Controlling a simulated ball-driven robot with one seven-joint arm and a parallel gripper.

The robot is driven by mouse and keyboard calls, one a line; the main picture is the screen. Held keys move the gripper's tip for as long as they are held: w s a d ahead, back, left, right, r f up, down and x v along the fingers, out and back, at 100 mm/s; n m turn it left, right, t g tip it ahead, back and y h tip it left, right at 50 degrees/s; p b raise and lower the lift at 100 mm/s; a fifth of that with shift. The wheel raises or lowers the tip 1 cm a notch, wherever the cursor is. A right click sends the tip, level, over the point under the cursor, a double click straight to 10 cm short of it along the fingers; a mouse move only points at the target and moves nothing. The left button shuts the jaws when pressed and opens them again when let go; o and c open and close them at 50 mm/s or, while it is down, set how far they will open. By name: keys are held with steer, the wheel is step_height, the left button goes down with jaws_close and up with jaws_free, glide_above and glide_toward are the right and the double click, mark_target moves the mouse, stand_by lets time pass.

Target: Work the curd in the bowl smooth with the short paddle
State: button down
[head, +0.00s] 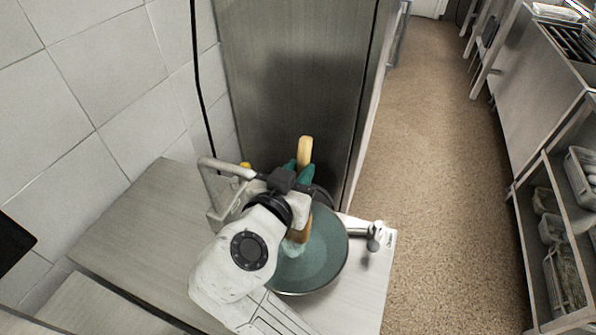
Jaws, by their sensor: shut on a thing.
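My gripper (297,178) has green fingers and is shut on the short paddle (305,150). The paddle's pale wooden upper end stands above the fingers, and its lower part (299,236) reaches down into the bowl. The bowl (336,268) is wide, round and grey-green, and stands on a light worktop. A small pale patch, perhaps curd (292,249), shows at the paddle's lower end. My arm covers the bowl's left side, so the rest of the contents are hidden.
A metal fitting (374,235) stands right of the bowl near the worktop's (374,287) right edge. A tall dark cabinet (296,80) rises behind, and a tiled wall (110,90) is on the left. Open floor (435,170) lies right, then shelving with baskets (566,280).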

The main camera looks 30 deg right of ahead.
steer(key=shift+f, duration=0.25)
stand_by(0.4)
steer(key=shift+s+d+b, duration=0.1)
steer(key=shift+s+b, duration=0.05)
steer(key=shift+b, duration=0.15)
steer(key=shift+s+d, duration=0.25)
steer(key=shift+s, duration=0.05)
steer(key=shift+r+p, duration=2.7)
steer(key=shift+r, duration=1.85)
